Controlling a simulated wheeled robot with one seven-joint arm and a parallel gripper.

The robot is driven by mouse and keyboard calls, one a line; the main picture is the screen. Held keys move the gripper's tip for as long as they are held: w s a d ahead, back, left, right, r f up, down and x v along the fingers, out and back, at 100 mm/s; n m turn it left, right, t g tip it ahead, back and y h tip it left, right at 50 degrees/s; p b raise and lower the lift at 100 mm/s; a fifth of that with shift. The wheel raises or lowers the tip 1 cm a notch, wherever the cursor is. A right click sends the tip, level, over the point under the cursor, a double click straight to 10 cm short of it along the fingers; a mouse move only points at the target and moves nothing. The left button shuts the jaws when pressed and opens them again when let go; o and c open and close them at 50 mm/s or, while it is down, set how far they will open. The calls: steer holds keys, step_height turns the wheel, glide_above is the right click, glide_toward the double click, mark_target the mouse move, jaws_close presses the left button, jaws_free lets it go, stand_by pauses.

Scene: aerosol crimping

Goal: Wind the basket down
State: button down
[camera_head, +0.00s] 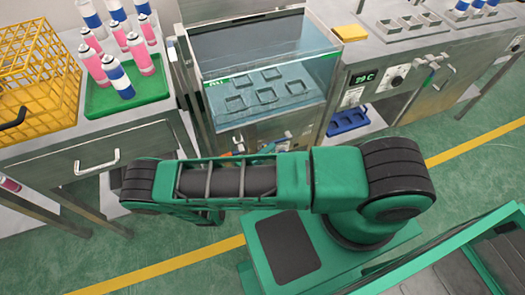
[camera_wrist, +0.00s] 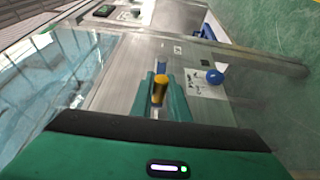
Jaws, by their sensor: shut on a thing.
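The glass-walled water bath (camera_head: 262,43) stands at the back centre of the head view. Inside it shows a grey basket plate with several square pockets (camera_head: 268,88), seen through bluish water or glass; its exact depth is unclear. In the wrist view, a yellow handle (camera_wrist: 159,90) stands at a slot in the bath's steel front panel (camera_wrist: 130,75). My gripper (camera_wrist: 160,97) has its green fingers on either side of the handle and is shut on it. In the head view my arm hides most of this panel and the gripper.
A blue knob (camera_wrist: 213,77) beside a printed label sits right of the handle. Left of the bath, a green tray (camera_head: 125,95) holds several spray cans beside a yellow wire crate (camera_head: 35,75). Right are a heated unit reading 39 C (camera_head: 363,77) and a blue bin (camera_head: 347,122) below.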

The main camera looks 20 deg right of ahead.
steer(key=shift+a+f, duration=0.15)
steer(key=shift+f, duration=0.2)
steer(key=c, duration=1.7)
jaws_free()
steer(key=shift+w, duration=0.1)
steer(key=shift+r, duration=0.1)
steer(key=v, duration=1)
steer(key=shift+a, duration=0.35)
